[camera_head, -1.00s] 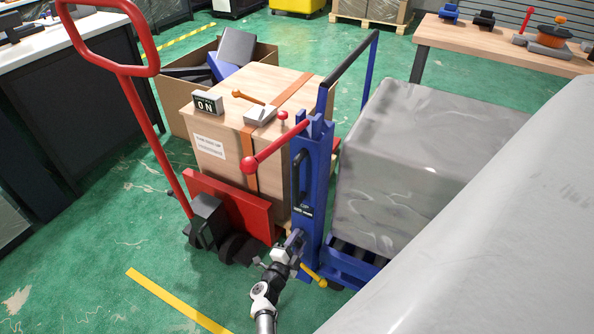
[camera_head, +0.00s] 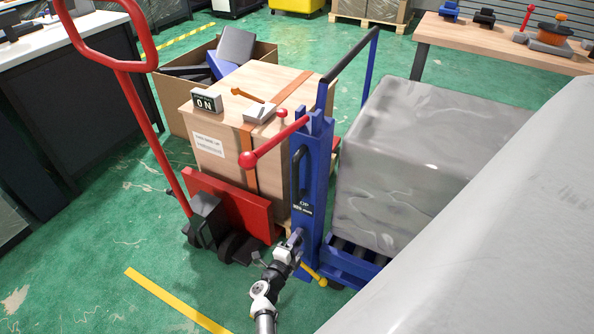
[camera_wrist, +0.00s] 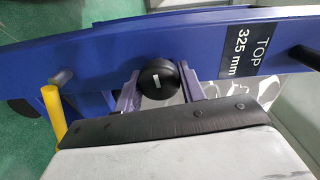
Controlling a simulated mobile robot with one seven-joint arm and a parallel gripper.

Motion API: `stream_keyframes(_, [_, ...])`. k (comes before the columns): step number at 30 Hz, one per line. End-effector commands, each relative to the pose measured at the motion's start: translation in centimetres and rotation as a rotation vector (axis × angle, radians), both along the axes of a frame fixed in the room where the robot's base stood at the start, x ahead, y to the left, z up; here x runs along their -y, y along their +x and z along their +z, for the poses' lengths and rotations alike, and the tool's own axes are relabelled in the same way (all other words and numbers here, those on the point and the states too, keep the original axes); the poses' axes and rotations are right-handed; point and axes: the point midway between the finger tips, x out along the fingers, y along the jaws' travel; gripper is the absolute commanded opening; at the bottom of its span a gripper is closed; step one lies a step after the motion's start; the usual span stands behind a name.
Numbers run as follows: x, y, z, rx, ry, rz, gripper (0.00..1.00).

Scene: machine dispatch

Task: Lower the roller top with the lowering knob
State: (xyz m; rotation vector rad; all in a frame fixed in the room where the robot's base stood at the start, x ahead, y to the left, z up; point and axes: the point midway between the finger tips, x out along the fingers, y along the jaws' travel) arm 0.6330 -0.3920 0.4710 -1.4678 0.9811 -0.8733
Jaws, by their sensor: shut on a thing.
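The lowering knob (camera_wrist: 156,80) is a round black knob with a white mark, on the blue post in the wrist view. My gripper (camera_wrist: 155,88) has one finger on each side of it and is shut on it. In the head view my gripper (camera_head: 297,238) is against the lower front of the blue post (camera_head: 313,180); it hides the knob there. A label reading TOP 325 mm (camera_wrist: 254,50) is on the post right of the knob. The roller top (camera_head: 345,252) is a blue frame with dark rollers, mostly hidden under a grey wrapped load (camera_head: 385,195).
A red-ended lever (camera_head: 247,160) sticks out left from the post. A yellow-ended lever (camera_head: 322,281) is just below my gripper, also seen in the wrist view (camera_wrist: 54,115). A red pallet truck (camera_head: 235,200) with a wooden crate (camera_head: 262,83) stands left. Green floor is free at front left.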

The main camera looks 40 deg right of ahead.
Motion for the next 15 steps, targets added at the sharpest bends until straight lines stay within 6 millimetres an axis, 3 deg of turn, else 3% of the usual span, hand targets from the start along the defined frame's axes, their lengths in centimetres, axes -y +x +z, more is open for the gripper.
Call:
stream_keyframes(2, [-0.06,-0.02,-0.08,-0.002,0.0,0.001,0.17])
stream_keyframes(3, [-0.06,-0.02,-0.08,-0.002,0.0,0.001,0.45])
stream_keyframes(6, [-0.05,-0.02,-0.06,-0.002,0.0,0.001,0.58])
stream_keyframes(15, [-0.08,-0.03,0.01,-0.002,-0.001,0.0,0.61])
